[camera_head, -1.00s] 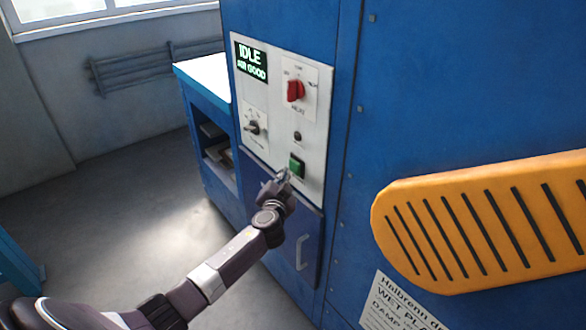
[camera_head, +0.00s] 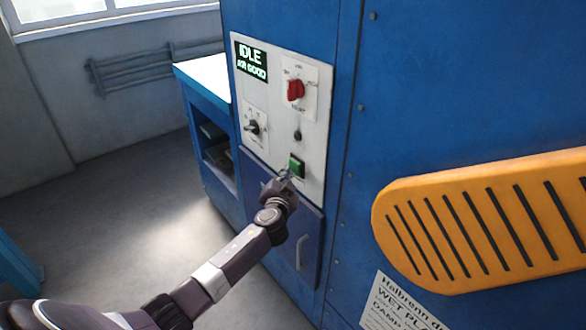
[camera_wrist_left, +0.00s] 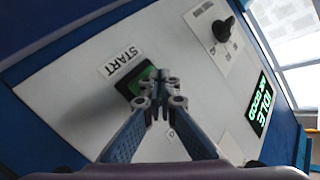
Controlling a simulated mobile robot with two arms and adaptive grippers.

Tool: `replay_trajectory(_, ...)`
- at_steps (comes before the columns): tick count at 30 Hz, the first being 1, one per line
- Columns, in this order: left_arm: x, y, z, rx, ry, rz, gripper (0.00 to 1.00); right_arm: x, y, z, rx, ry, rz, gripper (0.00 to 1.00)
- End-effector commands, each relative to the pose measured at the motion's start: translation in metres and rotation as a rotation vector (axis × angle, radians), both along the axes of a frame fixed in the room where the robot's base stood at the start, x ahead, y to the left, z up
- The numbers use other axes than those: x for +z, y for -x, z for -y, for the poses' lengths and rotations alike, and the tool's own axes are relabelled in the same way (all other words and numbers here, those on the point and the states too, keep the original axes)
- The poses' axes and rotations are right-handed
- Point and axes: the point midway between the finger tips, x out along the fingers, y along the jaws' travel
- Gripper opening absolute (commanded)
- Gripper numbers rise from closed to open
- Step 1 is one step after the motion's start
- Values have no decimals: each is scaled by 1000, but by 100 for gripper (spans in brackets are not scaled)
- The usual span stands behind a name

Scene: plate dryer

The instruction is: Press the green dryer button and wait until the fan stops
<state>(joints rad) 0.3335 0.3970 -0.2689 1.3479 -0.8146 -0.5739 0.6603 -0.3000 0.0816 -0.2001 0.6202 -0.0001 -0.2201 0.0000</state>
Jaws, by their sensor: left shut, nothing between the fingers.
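The green button (camera_head: 297,166) is on the lower part of the white control panel (camera_head: 313,130) of the blue dryer. In the left wrist view the green button (camera_wrist_left: 136,84) sits below a "START" label and is partly hidden by the fingers. My left gripper (camera_head: 285,174) is shut and empty, with its fingertips at the button's lower edge; I cannot tell whether they touch it. It also shows in the left wrist view (camera_wrist_left: 160,88). The display (camera_head: 251,60) reads "IDLE" and "AIR GOOD". My right gripper is not in view.
A red rotary switch (camera_head: 295,90), a black knob (camera_head: 253,127) and a small dark button (camera_head: 297,135) share the panel. A yellow slotted guard (camera_head: 480,220) juts out at right. A blue cabinet (camera_head: 211,140) stands at left; the floor in front is clear.

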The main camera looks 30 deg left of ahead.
Motion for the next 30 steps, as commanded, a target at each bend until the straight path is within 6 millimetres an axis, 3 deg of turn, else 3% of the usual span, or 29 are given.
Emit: replay_trajectory(30,0,-9,4,0,1,1,0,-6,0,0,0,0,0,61)
